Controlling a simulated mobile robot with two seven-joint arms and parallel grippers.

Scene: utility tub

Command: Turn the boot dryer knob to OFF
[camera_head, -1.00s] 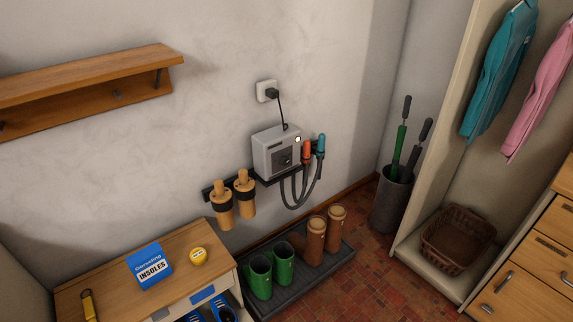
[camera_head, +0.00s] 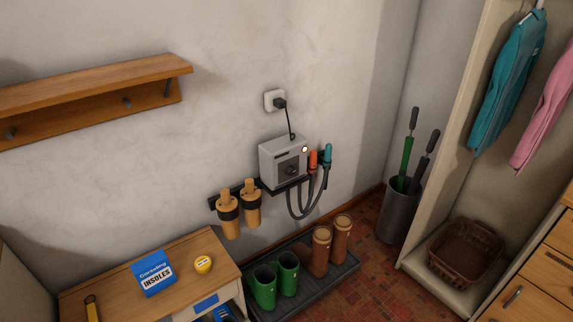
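The boot dryer (camera_head: 283,160) is a grey box on a dark wall shelf in the middle of the head view. Its dark round knob (camera_head: 291,171) is on the front face; the setting it points to is too small to read. A small white light (camera_head: 305,149) shows at its upper right. A black cord runs up to a wall socket (camera_head: 275,101). Dark hoses with an orange nozzle (camera_head: 313,161) and a teal nozzle (camera_head: 328,153) hang at its right side. Neither of my grippers is in view.
Green boots (camera_head: 263,287) and brown boots (camera_head: 320,252) stand on a dark tray below the dryer. A wooden cabinet (camera_head: 215,253) with a blue insoles box (camera_head: 153,273) is at left. An umbrella stand (camera_head: 399,212) and a basket (camera_head: 465,253) are at right.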

